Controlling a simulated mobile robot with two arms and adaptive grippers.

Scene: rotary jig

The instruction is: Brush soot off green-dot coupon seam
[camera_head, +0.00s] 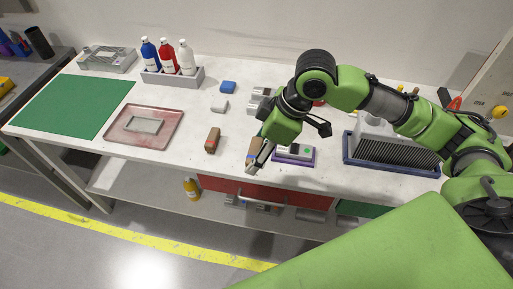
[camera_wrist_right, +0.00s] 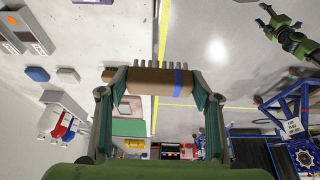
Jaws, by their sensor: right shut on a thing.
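My right gripper (camera_head: 262,152) is shut on a brown wooden brush (camera_head: 252,153), above the table's front edge. In the right wrist view the gripper (camera_wrist_right: 160,90) holds the brush (camera_wrist_right: 155,82) crosswise; it has a blue band and a row of bristles. The purple jig (camera_head: 293,162) lies just right of the brush in the head view. It carries a pale coupon (camera_head: 295,150) with a green dot; the arm partly covers it. Brush and jig look apart. A green and black arm, apparently my left, shows in the wrist view; its gripper (camera_wrist_right: 266,9) is too small to read.
A second brown block (camera_head: 213,140) with a red mark lies left of the gripper. A reddish tray (camera_head: 118,140), green mat (camera_head: 60,105) and bottle rack (camera_head: 172,78) stand farther left. A blue bin (camera_head: 348,160) with a grey finned block is at right. Clear table lies between tray and block.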

